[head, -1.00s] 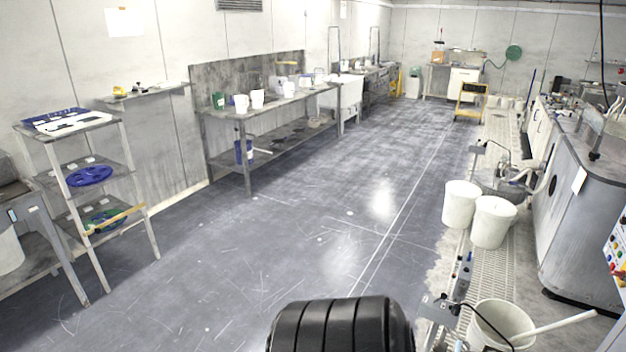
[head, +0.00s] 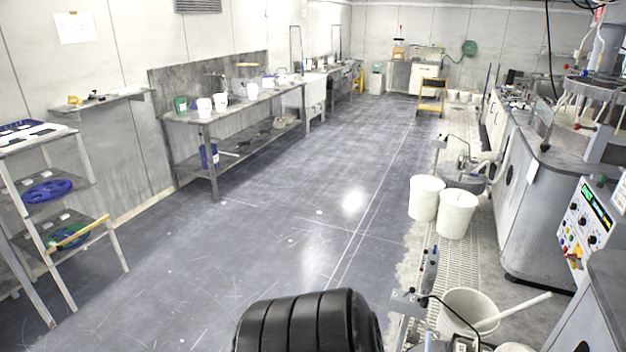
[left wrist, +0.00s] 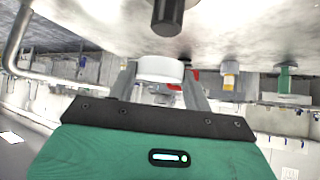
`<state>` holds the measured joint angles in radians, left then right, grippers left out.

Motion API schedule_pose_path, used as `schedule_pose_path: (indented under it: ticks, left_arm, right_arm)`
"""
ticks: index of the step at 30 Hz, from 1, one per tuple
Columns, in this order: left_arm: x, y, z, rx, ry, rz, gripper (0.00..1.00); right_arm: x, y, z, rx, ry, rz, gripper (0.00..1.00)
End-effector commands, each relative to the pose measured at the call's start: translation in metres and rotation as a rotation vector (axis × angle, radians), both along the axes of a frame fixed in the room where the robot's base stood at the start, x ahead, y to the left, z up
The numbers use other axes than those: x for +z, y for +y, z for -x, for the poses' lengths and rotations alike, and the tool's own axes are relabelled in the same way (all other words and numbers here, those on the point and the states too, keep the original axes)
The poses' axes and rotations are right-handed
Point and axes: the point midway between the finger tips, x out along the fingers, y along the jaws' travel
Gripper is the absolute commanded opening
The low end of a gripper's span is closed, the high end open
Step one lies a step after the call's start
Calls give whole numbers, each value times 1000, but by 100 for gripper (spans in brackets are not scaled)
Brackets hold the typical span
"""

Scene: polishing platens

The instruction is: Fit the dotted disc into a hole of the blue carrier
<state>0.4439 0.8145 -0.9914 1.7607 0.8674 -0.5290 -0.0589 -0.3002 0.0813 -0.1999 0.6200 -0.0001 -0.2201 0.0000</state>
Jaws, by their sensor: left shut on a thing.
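My left gripper (left wrist: 160,82) shows in the left wrist view, its two grey fingers shut on a white round thing (left wrist: 160,68). It looks like a short disc seen from the side; no dots can be made out on it. A blue disc with openings (head: 48,191) lies on a shelf of the rack at the left of the head view. I cannot tell whether it is the blue carrier. Neither gripper shows in the head view, and my right gripper is in no view.
White buckets (head: 457,214) stand on the grating at the right, by a grey machine (head: 535,215) with a control panel (head: 588,222). A long bench (head: 235,110) with white containers lines the left wall. The floor (head: 270,240) between is clear.

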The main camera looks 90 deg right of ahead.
Motion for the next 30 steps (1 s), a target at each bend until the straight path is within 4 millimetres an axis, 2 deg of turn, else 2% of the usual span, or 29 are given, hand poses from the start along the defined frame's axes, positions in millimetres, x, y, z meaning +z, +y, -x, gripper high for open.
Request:
schedule_pose_path:
  ticks: [15, 30]
  left_arm:
    - [28, 0, 0, 0, -1, 1, 27]
    - [28, 0, 0, 0, -1, 1, 27]
  right_arm:
    - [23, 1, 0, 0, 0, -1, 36]
    - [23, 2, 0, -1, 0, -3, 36]
